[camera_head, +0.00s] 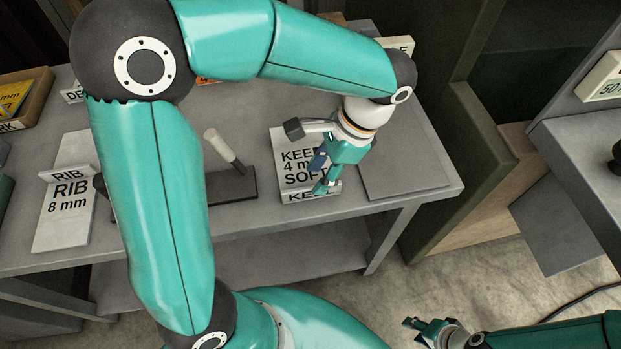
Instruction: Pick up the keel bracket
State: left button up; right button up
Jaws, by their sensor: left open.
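A white card reading KEEL 4 mm SOFT (292,148) lies on the grey bench, with a small upright KEEL label at its front edge. My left gripper (321,174) is over the right part of this card, pointing down and left, its jaws open. I cannot make out a separate keel bracket; my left gripper and wrist cover part of the card. A dark block on a pale stem beside my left wrist hangs over the card's back edge. My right gripper (428,332) is low at the bottom right, away from the bench; its opening is unclear.
A RIB 8 mm card (65,215) lies at the bench's left. A dark plate (232,188) with a pale-handled tool stands left of the keel card. A bare grey mat (400,170) lies at right. A tray (25,100) sits at the far left.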

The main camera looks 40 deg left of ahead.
aim_at(312, 187)
pick_arm(q)
jog(key=x, duration=0.5)
jog(key=shift+d, duration=0.1)
jog(key=shift+c, duration=0.3)
grip_shut()
